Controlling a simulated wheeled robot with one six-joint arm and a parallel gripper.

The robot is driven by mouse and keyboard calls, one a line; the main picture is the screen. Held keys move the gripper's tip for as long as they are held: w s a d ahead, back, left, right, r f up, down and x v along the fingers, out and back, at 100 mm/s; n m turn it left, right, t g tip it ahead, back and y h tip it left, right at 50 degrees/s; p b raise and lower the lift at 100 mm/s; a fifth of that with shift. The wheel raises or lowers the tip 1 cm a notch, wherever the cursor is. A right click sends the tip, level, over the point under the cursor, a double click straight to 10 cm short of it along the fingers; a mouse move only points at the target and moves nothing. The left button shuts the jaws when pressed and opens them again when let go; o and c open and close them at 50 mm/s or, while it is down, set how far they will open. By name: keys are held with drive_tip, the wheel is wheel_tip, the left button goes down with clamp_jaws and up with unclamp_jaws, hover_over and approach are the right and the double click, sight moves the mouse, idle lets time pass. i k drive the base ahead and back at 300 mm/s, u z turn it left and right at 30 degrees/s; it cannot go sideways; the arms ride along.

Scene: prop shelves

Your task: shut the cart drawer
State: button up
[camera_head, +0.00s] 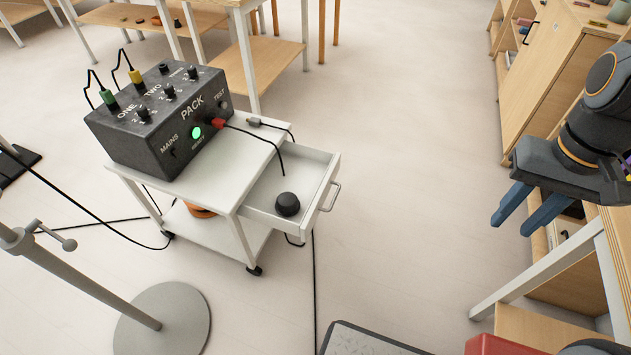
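The white cart (225,201) stands left of the middle on small castors. Its drawer (316,195) is pulled out toward the right, with a grey bar handle (331,197) on its front. A round black object (287,204) lies inside the drawer. My gripper (521,230) is at the right edge of the view, well away from the drawer. Its two blue fingers point down and left, apart, with nothing visible between them.
A dark control box (160,120) with a lit green button and cables sits on the cart top. A black cable (314,290) hangs to the floor by the drawer. A grey round stand base (165,325) is front left. Floor between drawer and gripper is clear.

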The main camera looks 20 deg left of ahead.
sight(310, 172)
drive_tip(key=u, duration=0.75)
drive_tip(key=i, duration=0.95)
drive_tip(key=z, duration=0.85)
drive_tip(key=k, duration=1.15)
drive_tip(key=u, duration=1.25)
drive_tip(key=i, duration=0.5)
